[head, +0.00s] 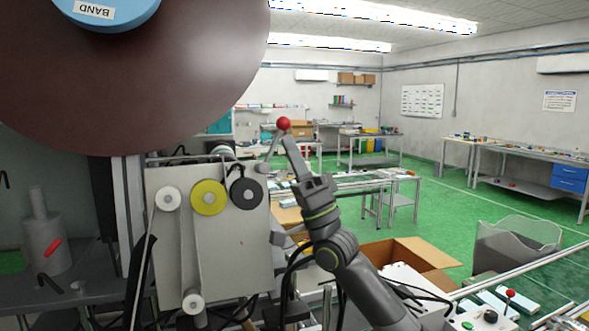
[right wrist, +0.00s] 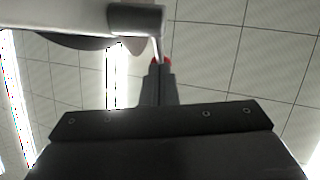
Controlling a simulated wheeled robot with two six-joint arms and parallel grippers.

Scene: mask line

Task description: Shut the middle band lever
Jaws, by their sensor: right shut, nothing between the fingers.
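The band lever's red ball knob (head: 284,124) stands up at the top right corner of the grey roller panel (head: 180,250). Its thin rod slopes down-left to the panel. My right gripper (head: 289,143) is shut and empty, with its fingertips right by the knob. In the right wrist view the shut fingers (right wrist: 158,82) point at the lever's rod (right wrist: 155,48) and its grey pivot block (right wrist: 136,19). Red of the knob shows on both sides of the fingertips, which hide its middle. I cannot tell whether they touch. My left gripper is out of view.
A large brown band reel (head: 140,80) with a blue hub hangs at upper left. White, yellow and black rollers sit on the panel. An open cardboard box (head: 410,262) lies right of my arm. Another red-knobbed lever (head: 509,294) stands at lower right. Green floor lies beyond.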

